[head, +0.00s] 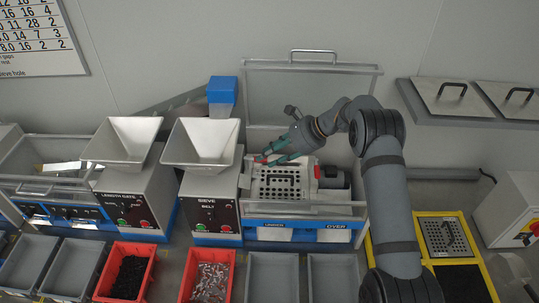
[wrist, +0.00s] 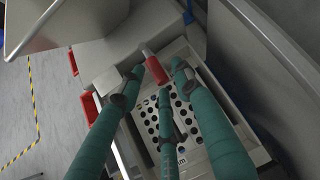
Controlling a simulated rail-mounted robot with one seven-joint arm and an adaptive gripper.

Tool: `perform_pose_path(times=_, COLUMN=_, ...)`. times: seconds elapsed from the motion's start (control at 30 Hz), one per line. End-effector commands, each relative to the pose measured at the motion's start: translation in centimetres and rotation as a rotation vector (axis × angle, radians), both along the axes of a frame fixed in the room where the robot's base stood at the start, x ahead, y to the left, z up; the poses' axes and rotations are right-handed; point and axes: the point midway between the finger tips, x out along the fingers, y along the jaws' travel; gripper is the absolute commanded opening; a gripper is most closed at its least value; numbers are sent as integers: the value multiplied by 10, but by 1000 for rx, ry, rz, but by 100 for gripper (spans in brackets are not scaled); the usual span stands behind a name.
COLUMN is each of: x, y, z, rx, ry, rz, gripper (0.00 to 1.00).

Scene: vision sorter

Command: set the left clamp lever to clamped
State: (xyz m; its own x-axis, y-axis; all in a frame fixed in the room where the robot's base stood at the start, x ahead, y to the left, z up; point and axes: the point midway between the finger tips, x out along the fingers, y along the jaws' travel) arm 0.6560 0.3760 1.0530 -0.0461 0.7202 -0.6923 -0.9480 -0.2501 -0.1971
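The left clamp lever has a red grip (wrist: 157,70) on a pale stem. It stands at the sieve's left edge, and only a small red part (head: 259,158) shows in the head view. My gripper (head: 266,157) has green fingers spread at the lever; in the wrist view its fingertips (wrist: 155,79) lie on either side of the red grip, with gaps visible. Whether any finger touches it, I cannot tell. The perforated sieve plate (head: 281,185) lies in its frame below. The right clamp lever (head: 317,172) is red, at the plate's right edge.
The white hopper (head: 201,142) of the sieve unit stands close left of my gripper. A raised clear cover (head: 310,95) stands behind the sieve. Grey bins (head: 272,257) and a red bin (head: 182,282) sit in front.

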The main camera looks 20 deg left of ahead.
Motion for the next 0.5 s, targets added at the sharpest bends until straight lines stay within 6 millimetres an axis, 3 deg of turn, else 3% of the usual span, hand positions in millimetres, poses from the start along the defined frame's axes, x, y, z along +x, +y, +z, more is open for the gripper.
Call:
perform_pose_path(times=0.17, x=3, y=-15, z=13, rx=-1, ry=-3, rz=-3, gripper=33)
perform_pose_path(times=0.5, x=6, y=-65, z=62, rx=0, ry=-3, rz=-3, gripper=33)
